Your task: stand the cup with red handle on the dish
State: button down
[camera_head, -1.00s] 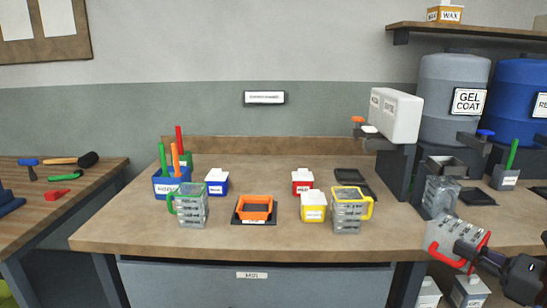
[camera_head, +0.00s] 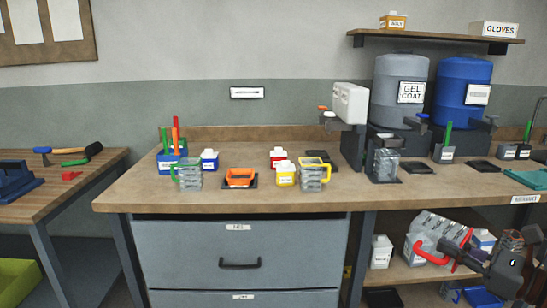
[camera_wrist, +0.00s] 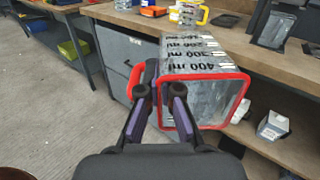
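The clear cup with red handle (camera_head: 433,232) hangs tilted in the air at the lower right. Its red rim and black volume marks show large in the wrist view (camera_wrist: 205,62). My gripper (camera_head: 468,258) is shut on the cup at its red handle side; in the wrist view the fingertips (camera_wrist: 159,90) sit close together by the rim. An orange square dish (camera_head: 240,178) on a dark base stands at the middle of the bench, apart from the cup. I cannot tell for certain that this is the dish meant.
A green-handled cup (camera_head: 188,177) and a yellow-handled cup (camera_head: 311,178) flank the orange dish, with small labelled boxes near. The bench's front edge (camera_head: 225,205) is clear. Shelf boxes (camera_head: 381,251) stand behind the held cup.

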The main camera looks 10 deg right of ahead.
jog(key=shift+s+a, duration=0.1)
jog(key=shift+s, duration=0.2)
jog(key=shift+w+a+f+y, duration=0.15)
jog(key=shift+w+f, duration=0.05)
jog(key=shift+w, duration=0.35)
jog(key=shift+w+a+f+y, duration=0.15)
jog(key=shift+w, duration=0.35)
jog(key=w+a+f+n+g+y, duration=0.2)
jog(key=w+a+f, duration=0.5)
jog(key=w+a, duration=0.35)
jog(key=w+a+f+n+g+y, duration=0.2)
jog(key=w+a+f+g, duration=0.1)
jog(key=w+a+f, duration=0.55)
notch_tip(320, 180, up, 10)
jog(key=a+p, duration=0.2)
jog(key=p, duration=1.4)
jog(key=shift+w+a, duration=0.25)
